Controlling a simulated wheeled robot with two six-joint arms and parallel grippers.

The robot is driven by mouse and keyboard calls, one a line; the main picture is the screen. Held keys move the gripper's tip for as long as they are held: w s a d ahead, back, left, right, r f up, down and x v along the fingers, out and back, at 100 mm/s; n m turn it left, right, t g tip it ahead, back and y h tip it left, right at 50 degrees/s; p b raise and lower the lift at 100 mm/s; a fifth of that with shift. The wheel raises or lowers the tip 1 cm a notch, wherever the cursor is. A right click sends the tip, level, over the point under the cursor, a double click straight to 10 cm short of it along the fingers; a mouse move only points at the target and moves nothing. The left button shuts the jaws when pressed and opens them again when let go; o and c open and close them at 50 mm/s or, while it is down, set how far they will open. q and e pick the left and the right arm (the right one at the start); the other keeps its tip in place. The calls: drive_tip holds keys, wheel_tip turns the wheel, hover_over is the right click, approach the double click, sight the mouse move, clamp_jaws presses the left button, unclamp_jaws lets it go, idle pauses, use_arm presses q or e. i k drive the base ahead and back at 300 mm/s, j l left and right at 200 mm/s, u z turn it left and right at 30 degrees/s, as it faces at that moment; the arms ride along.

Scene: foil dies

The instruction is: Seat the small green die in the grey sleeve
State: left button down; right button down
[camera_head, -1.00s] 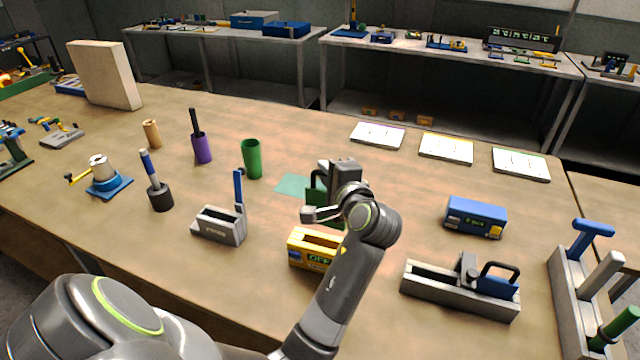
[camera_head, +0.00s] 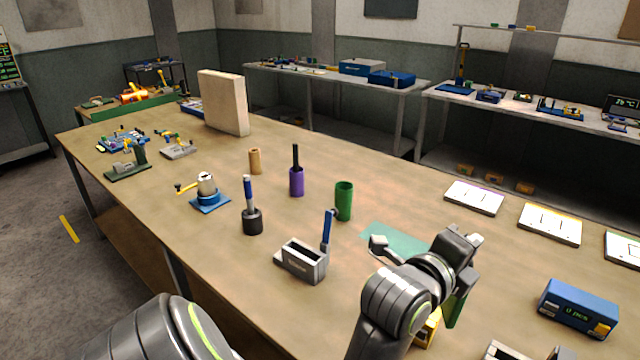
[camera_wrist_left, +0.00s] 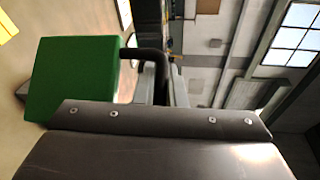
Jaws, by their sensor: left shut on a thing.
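My left gripper (camera_head: 462,246) is shut on the small green die (camera_head: 455,303), held above the table at the lower right of the head view. In the left wrist view the die (camera_wrist_left: 75,78) is a flat green block with a black handle between the jaws. A grey slotted box (camera_head: 305,262) with an upright blue-handled tool beside it stands left of the gripper. Another grey slotted holder (camera_head: 502,351) is cut off by the bottom edge. I cannot tell which is the sleeve. The die is apart from both. My right gripper is out of view.
A yellow box (camera_head: 428,328) is partly hidden behind my arm. A blue counter box (camera_head: 578,308) stands at the right. A green cup (camera_head: 344,201), purple holder (camera_head: 297,181) and black holder (camera_head: 252,221) stand to the left. A teal mat (camera_head: 390,238) lies behind the gripper.

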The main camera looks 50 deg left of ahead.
sight(305, 269)
drive_tip(key=u, duration=1.65)
